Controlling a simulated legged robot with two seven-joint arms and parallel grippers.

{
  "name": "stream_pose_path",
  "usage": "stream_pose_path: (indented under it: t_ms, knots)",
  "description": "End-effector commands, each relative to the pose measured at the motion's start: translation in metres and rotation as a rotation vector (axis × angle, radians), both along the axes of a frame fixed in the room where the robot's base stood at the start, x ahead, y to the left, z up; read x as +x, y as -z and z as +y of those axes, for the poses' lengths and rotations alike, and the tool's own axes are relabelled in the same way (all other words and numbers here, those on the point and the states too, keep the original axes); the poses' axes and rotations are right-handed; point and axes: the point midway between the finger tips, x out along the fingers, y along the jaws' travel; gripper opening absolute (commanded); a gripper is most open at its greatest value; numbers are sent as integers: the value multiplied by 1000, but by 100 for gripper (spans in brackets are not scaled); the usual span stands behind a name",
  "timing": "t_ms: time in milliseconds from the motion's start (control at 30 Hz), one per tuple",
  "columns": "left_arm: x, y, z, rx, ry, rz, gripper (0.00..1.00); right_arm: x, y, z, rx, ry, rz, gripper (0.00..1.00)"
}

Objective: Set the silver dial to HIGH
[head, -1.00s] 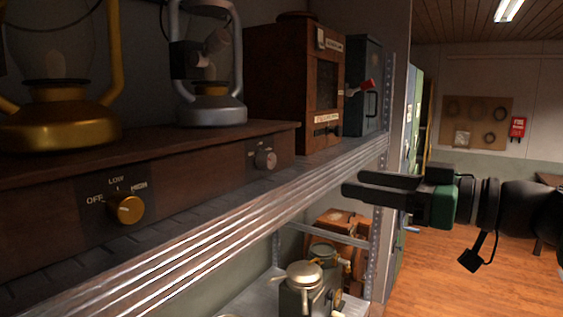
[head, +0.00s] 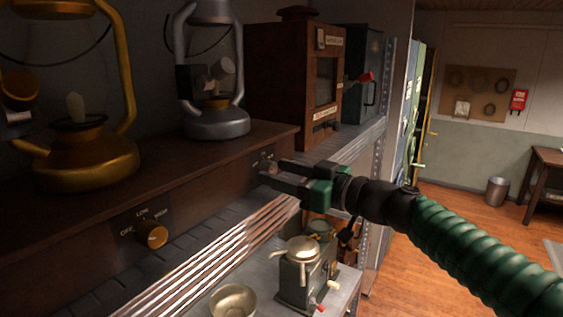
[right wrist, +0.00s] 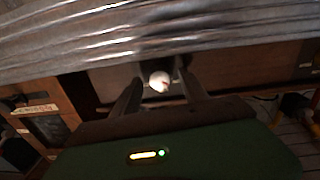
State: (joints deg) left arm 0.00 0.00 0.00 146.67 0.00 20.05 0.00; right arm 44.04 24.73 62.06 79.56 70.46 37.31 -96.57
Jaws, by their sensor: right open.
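The silver dial (right wrist: 159,82) is on the front of a dark wooden base, under the silver lantern (head: 217,122). My right gripper (head: 271,171) is open in front of the dial, and its fingers partly hide the dial and its label in the head view. In the right wrist view the dial shows between the two finger tips, one finger on each side. I cannot tell whether the fingers touch it. The dial's setting cannot be read. A gold dial (head: 152,235) with OFF, LOW and HIGH marks sits further left, under the gold lantern (head: 88,163). My left gripper is out of view.
The ridged metal shelf edge (head: 205,262) runs below the base. A lower shelf holds a green device (head: 303,275) and a bowl (head: 233,300).

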Motion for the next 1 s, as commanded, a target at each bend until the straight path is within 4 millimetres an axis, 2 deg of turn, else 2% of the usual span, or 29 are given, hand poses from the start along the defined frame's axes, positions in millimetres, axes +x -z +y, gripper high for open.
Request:
stream_pose_path:
  t_ms: [167,567,1000]
  knots:
    - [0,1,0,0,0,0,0,2,2,-1,0,1,1,52]
    - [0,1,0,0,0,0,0,2,1,-2,1,3,1,1]
    - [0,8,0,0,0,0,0,1,1,-1,31,3,42,0]
